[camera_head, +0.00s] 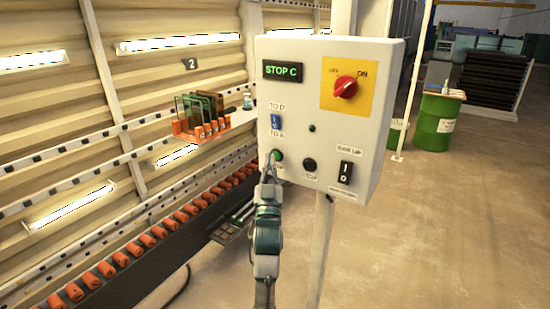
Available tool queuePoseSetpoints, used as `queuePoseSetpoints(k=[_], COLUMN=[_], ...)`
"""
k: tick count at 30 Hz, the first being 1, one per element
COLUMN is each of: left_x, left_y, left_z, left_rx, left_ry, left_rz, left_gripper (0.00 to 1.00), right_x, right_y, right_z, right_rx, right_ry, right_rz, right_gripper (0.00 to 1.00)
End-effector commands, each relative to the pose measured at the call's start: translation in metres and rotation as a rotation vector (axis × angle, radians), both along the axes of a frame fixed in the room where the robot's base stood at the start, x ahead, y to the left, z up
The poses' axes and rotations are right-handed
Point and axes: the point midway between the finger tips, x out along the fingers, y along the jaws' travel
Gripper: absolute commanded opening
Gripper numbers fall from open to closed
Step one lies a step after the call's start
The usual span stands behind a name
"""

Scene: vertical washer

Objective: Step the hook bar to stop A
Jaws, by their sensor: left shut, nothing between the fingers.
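The pale control box (300,200) fills the middle of the view. Its display (283,70) reads STOP C in green. My right gripper is out of view.
A row of orange rollers (149,240) runs along the washer at left. A green drum (434,125) stands behind right. The floor at right is open.

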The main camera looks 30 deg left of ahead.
Motion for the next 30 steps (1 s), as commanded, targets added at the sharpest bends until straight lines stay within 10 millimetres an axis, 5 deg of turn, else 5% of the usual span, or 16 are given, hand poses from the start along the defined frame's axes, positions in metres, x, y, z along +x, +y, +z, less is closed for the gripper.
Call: queuePoseSetpoints(k=[30], left_x=[0.011], left_y=[-0.001], left_z=[0.000], left_rx=[-0.001], left_ry=[0.001], left_rz=[-0.001], left_gripper=[0.00], right_x=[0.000], right_y=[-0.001], right_z=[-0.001], right_rx=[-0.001], right_ry=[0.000], right_rz=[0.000], right_gripper=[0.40])
